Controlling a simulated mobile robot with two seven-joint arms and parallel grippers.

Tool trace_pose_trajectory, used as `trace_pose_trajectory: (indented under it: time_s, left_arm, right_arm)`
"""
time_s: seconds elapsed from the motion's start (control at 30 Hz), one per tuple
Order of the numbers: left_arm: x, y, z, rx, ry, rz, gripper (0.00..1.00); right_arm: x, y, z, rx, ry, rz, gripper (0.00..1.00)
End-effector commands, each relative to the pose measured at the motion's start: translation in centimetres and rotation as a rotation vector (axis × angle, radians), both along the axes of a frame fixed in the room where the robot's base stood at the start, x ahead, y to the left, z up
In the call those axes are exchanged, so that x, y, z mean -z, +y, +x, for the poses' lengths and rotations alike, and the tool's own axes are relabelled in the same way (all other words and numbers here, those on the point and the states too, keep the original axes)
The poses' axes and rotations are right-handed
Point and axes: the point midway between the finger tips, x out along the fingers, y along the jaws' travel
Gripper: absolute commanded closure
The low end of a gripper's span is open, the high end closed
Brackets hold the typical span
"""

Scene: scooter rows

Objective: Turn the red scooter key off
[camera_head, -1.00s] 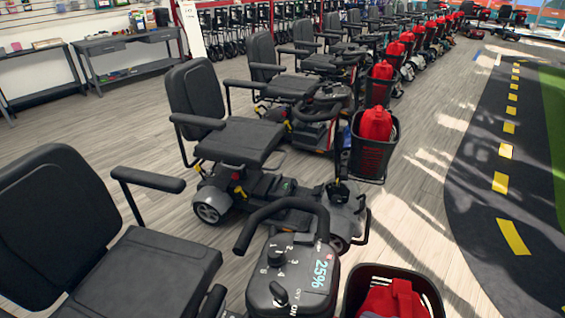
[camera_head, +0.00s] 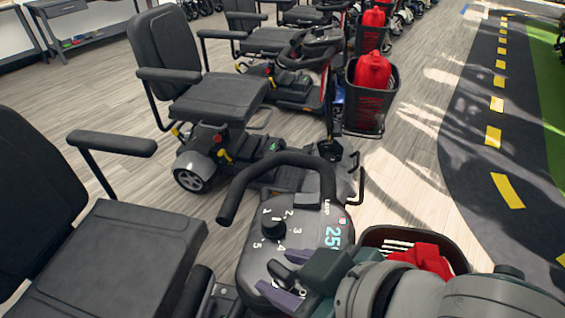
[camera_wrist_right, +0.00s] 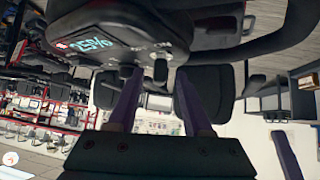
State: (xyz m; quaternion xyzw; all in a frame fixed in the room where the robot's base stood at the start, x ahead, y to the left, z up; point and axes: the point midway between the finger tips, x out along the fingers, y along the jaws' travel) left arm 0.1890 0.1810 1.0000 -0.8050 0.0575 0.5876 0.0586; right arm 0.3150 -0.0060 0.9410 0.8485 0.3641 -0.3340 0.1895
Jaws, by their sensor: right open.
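The nearest scooter's grey control console (camera_head: 300,225) fills the lower middle of the head view, with a numbered dial (camera_head: 273,224) and a lit display (camera_head: 334,236). A dark key-like knob (camera_head: 284,272) stands on the console's near end. My right gripper (camera_head: 284,282) comes in from the lower right, its purple fingers apart beside this knob. In the right wrist view the open fingers (camera_wrist_right: 160,92) point at the console (camera_wrist_right: 120,30), which appears upside down. Two dark knobs show near the fingertips; contact cannot be told. My left gripper is not in view.
A black handlebar (camera_head: 275,160) arches over the console's far side. A basket (camera_head: 375,236) with a red bag (camera_head: 425,258) sits just right, partly behind my right arm. The scooter's black seat (camera_head: 110,262) is at left. More scooters stand in a row behind.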

Motion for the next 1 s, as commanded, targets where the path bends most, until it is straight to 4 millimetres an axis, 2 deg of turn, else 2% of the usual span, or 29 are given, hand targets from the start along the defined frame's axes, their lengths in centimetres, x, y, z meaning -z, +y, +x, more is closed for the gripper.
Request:
trace_pose_trajectory:
  time_s: [0.37,0.8,1.0]
  left_arm:
    - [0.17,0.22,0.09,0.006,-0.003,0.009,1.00]
    - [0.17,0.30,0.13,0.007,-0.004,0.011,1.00]
    - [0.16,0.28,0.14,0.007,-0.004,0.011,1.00]
  right_arm:
    - [0.50,0.37,0.36,0.000,0.000,0.000,0.50]
    - [0.49,0.36,0.34,0.000,0.001,-0.001,0.98]
    - [0.49,0.36,0.34,0.000,0.001,-0.001,1.00]
